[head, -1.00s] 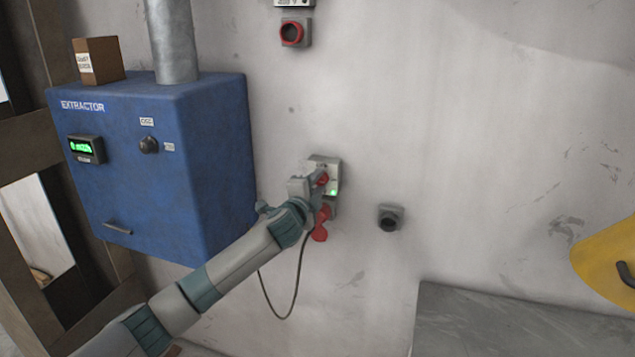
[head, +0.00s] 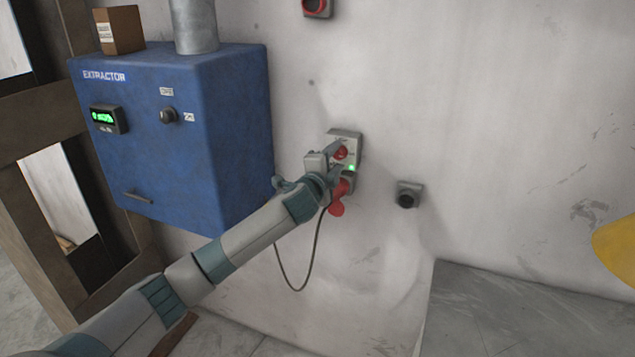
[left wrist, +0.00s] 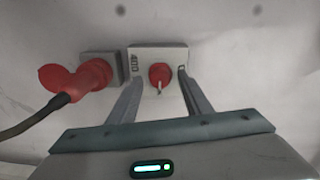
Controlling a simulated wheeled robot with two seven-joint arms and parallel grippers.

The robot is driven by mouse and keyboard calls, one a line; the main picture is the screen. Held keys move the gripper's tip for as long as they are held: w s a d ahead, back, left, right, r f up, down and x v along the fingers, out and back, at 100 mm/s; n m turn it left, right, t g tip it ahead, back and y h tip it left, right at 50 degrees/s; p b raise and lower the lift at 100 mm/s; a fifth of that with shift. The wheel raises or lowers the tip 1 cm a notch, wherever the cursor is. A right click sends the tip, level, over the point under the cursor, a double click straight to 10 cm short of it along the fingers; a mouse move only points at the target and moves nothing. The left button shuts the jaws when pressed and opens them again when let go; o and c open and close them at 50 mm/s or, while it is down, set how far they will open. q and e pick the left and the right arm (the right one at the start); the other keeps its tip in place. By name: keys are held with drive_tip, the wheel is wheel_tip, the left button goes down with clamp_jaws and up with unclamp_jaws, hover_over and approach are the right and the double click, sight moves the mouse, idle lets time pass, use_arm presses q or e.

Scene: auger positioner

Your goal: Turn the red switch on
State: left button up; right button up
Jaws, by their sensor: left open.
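The red switch (head: 341,153) is a round red knob on a light grey wall box (head: 345,137). I cannot tell whether the fingers touch the knob. My right gripper is not in view.
A red plug (head: 338,198) with a dark cable is in a socket just below the switch box. A blue extractor cabinet (head: 235,140) stands left of my arm. A grey socket (head: 409,194) is on the wall to the right, above a grey surface (head: 500,310).

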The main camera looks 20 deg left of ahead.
use_arm(q)
drive_tip(key=s+b, duration=0.4)
drive_tip(key=s, duration=1.2)
drive_tip(key=shift+a+r, duration=0.25)
drive_tip(key=shift+r, duration=0.05)
drive_tip(key=shift+f, duration=0.1)
